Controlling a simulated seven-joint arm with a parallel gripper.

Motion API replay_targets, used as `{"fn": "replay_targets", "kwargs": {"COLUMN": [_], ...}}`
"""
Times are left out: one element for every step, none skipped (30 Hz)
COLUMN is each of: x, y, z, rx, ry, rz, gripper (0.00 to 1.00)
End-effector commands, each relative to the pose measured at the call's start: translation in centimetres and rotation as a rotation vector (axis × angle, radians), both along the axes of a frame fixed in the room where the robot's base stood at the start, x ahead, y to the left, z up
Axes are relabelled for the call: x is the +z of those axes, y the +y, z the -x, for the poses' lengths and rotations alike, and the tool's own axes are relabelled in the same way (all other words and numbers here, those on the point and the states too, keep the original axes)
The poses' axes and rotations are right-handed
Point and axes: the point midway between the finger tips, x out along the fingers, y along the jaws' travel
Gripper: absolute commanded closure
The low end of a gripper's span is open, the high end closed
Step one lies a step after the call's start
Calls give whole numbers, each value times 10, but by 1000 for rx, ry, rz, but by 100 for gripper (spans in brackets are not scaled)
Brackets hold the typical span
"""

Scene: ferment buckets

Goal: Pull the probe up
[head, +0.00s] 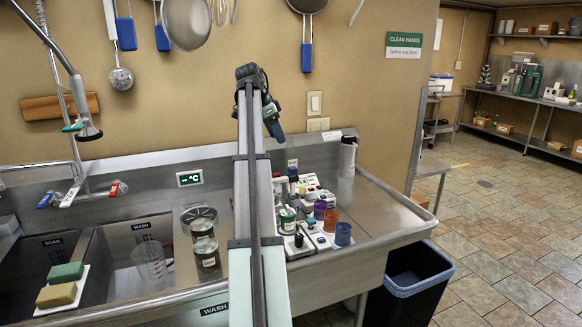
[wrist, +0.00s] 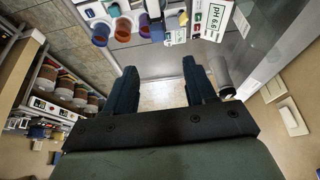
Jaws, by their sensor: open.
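My gripper (head: 272,118) is raised high in front of the wall, above the steel drainboard. In the wrist view my gripper (wrist: 160,78) has its two dark fingers wide apart with nothing between them. I cannot pick out the probe for certain in either view. A display reading pH 6.6 (wrist: 214,18) stands at the top of the wrist view, among small bottles and cups. In the head view, two jars (head: 207,253) stand left of my arm. My arm hides part of the counter behind it.
Purple, orange and blue cups (head: 343,234) stand with bottles and white devices right of my arm. A steel cylinder (head: 347,158) stands near the wall. Sinks with a measuring jug (head: 149,262) lie left. A bin (head: 412,277) stands on the floor. The right drainboard end is clear.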

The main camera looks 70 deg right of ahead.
Motion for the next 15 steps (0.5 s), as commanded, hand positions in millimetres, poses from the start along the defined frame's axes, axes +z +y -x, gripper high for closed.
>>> {"fn": "replay_targets", "kwargs": {"x": [1,1,-1,-3,-6,-10,-14,-18,-24,-29,-33,-40,-45,-50,-57], "y": [0,1,1,1,0,-1,-2,-3,-4,-5,-7,-9,-10,-12,-14], "z": [2,3,4,4,5,6,7,8,10,11,12,14,16,17,19], "rx": [-15,-21,-26,-27,-27,-27,-26,-26,-26,-26,-26,-25,-24,-25,-25], "ry": [-10,-14,-16,-17,-17,-17,-16,-16,-15,-15,-15,-15,-16,-15,-15], "rz": [-9,-12,-15,-17,-17,-17,-16,-17,-17,-17,-17,-16,-17,-17,-17], "gripper": [45,45,45,45,45,45,45,45,45,45,45,45,45,45,45]}}
